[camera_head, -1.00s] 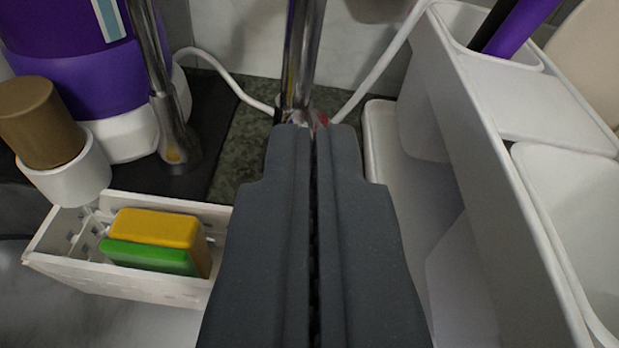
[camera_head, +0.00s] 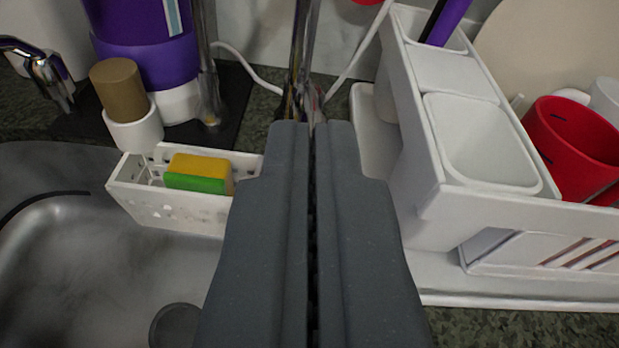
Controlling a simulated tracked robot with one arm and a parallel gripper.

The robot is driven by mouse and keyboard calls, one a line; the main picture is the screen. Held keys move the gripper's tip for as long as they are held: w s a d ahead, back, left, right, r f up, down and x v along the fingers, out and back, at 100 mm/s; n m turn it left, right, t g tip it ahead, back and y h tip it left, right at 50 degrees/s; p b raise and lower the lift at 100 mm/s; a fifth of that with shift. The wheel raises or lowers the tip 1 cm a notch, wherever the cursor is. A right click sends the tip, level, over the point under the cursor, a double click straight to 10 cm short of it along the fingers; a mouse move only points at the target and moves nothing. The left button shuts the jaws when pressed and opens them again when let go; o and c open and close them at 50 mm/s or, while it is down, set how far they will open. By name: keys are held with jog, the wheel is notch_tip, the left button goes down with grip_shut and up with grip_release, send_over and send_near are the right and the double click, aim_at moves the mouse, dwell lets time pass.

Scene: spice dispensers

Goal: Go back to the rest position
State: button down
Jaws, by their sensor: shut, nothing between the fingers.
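My gripper (camera_head: 312,128) is in the middle of the view, its two dark grey fingers side by side and closed together. Nothing shows between them. The fingers point away from me toward the back of the counter, and they hide part of the counter and the right end of the sponge basket. No spice dispenser can be made out clearly.
A white basket (camera_head: 175,208) with a yellow and green sponge (camera_head: 200,170) hangs at the sink (camera_head: 70,270) on the left. Purple bottles (camera_head: 145,60) and a brown-capped container (camera_head: 122,90) stand behind. A white rack (camera_head: 420,180) and red cup (camera_head: 575,135) are at right.

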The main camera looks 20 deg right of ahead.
jog(key=shift+s+a+r, duration=0.1)
jog(key=shift+s+r, duration=0.05)
jog(key=shift+s, duration=0.2)
jog(key=s+a+r, duration=0.2)
jog(key=a+r, duration=0.1)
jog(key=r, duration=0.4)
jog(key=s+a+r+y, duration=0.1)
jog(key=s+a+r, duration=0.1)
jog(key=a+r, duration=0.35)
jog(key=s+a+r, duration=0.2)
jog(key=r, duration=0.7)
jog(key=s+a+r+y, duration=0.1)
jog(key=s+a+r, duration=0.2)
jog(key=s+r, duration=0.2)
jog(key=s+a+r+y, duration=0.1)
jog(key=s+a+r, duration=0.2)
jog(key=s+r, duration=0.3)
jog(key=s+a+r+n, duration=0.1)
jog(key=s+a+r, duration=0.3)
jog(key=s+r, duration=0.2)
jog(key=shift+s+r+y, duration=0.15)
jog(key=shift+s+y, duration=0.25)
jog(key=shift+s, duration=0.85)
